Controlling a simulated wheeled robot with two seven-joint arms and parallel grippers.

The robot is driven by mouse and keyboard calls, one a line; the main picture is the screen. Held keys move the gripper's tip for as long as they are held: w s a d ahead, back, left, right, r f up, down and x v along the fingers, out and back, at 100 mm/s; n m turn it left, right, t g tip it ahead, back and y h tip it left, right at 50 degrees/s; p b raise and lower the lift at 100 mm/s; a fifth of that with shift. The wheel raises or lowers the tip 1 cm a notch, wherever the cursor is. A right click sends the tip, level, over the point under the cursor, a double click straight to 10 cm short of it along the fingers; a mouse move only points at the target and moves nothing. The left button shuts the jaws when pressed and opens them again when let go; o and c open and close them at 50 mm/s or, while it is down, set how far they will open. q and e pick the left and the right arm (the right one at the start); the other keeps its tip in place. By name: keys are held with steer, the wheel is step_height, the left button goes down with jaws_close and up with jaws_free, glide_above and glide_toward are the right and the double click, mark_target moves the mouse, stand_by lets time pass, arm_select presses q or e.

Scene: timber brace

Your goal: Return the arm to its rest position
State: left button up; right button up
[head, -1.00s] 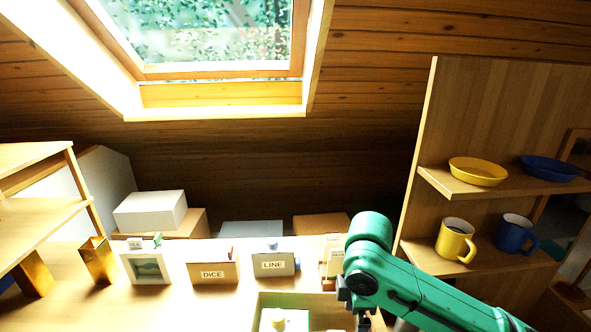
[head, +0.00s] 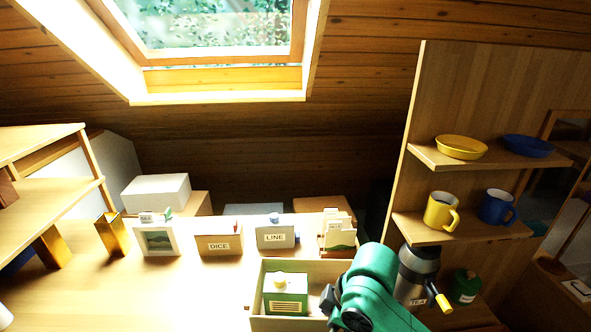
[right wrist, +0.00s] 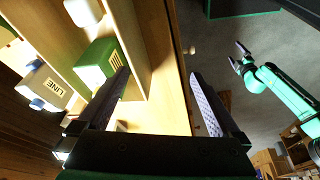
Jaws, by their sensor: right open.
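My right arm (head: 368,285) comes in at the bottom of the head view, over the right part of an open wooden box; its fingers cannot be made out there. In the right wrist view my right gripper (right wrist: 160,76) is open, its two fingers wide apart with nothing between them. The left finger overlaps the green box (right wrist: 97,62) in the picture; I cannot tell if they touch. My left gripper (right wrist: 237,56) shows small at the upper right of the right wrist view, fingers apart and empty, over the floor.
The wooden box (head: 258,323) holds a green box (head: 285,292) with a yellow knob. A flask (head: 418,268) and green canister (head: 464,287) stand right of my arm, below shelves with mugs (head: 441,211).

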steer(key=s+d+f+m+t+h, duration=0.1)
steer(key=s+d+f+m+h, duration=0.1)
steer(key=s+d+f+m, duration=0.55)
steer(key=s+d+f+m+t+h, duration=0.1)
steer(key=s+d+f+m, duration=0.2)
steer(key=d+f+m, duration=0.5)
steer(key=s+d+f+n+g+b, duration=0.1)
steer(key=s+f+b, duration=0.15)
steer(key=f, duration=0.95)
steer(key=s+d+f+n+b, duration=0.15)
steer(key=f+b, duration=0.25)
steer(key=f, duration=0.9)
arm_select(q)
step_height(320, 180, down, 10)
steer(key=b, duration=0.3)
steer(key=shift+s, duration=0.35)
arm_select(e)
steer(key=s+d+f+g, duration=0.1)
steer(key=s+d+f, duration=0.1)
steer(key=s+f, duration=1.3)
steer(key=shift+s+f+n, duration=0.15)
steer(key=shift+f+n, duration=0.15)
steer(key=shift+f, duration=0.55)
